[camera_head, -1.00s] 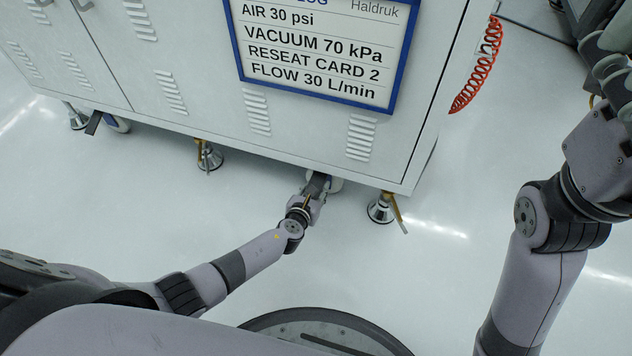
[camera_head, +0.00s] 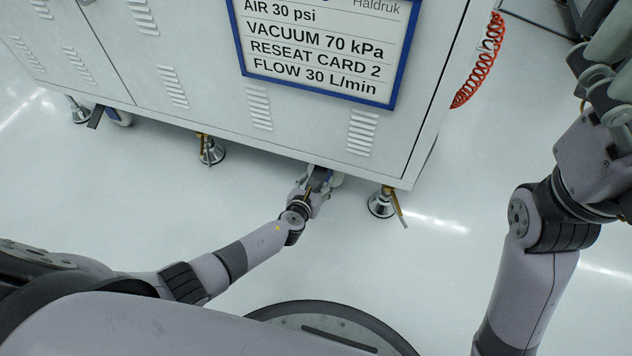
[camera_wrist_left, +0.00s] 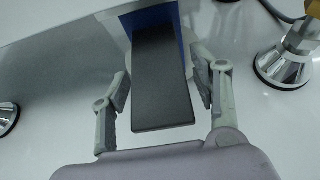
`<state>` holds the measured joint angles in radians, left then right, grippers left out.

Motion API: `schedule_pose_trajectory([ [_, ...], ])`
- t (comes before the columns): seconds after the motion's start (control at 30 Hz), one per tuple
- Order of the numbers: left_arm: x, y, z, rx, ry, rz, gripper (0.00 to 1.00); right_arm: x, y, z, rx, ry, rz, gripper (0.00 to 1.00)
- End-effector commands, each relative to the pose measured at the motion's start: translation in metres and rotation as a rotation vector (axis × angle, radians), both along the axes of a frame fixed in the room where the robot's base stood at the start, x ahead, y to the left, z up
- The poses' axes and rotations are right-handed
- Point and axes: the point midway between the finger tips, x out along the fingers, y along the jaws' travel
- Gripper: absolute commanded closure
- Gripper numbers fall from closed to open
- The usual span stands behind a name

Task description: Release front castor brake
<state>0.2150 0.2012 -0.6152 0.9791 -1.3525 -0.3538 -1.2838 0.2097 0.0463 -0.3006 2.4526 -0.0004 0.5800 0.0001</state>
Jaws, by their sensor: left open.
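The front castor shows as a pale wheel (camera_head: 337,180) under the cabinet's front edge, mostly hidden by my left gripper (camera_head: 320,183). Its brake pedal is a flat black plate (camera_wrist_left: 161,85) in the left wrist view, with a blue part (camera_wrist_left: 184,42) behind it. My left gripper (camera_wrist_left: 165,92) is open, with one finger on each side of the pedal and a visible gap at both sides. How deep the pedal sits between the fingers I cannot tell. My right gripper (camera_head: 606,85) is at the upper right, partly cut off, its fingers unclear.
The white cabinet (camera_head: 200,75) stands on levelling feet; one foot (camera_head: 381,204) is right of my left gripper and another (camera_head: 211,152) left. A second castor (camera_head: 118,117) with a black pedal (camera_head: 96,117) is at the far left. A red coiled hose (camera_head: 482,70) hangs at the right.

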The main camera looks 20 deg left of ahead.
Motion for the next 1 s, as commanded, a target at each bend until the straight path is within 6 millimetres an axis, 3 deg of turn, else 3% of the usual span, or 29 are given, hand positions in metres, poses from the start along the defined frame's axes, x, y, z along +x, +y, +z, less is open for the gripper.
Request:
schedule_pose_trajectory([
  [0.37,-0.014,0.0,0.004,-0.003,0.001,0.0,0.43,-0.001,0.0,0.001,0.0,-0.002,-0.001,0.0],
  [1.0,-0.099,0.003,0.045,0.0,0.001,-0.001,0.43,0.0,0.0,0.0,0.0,-0.001,0.0,0.0],
])
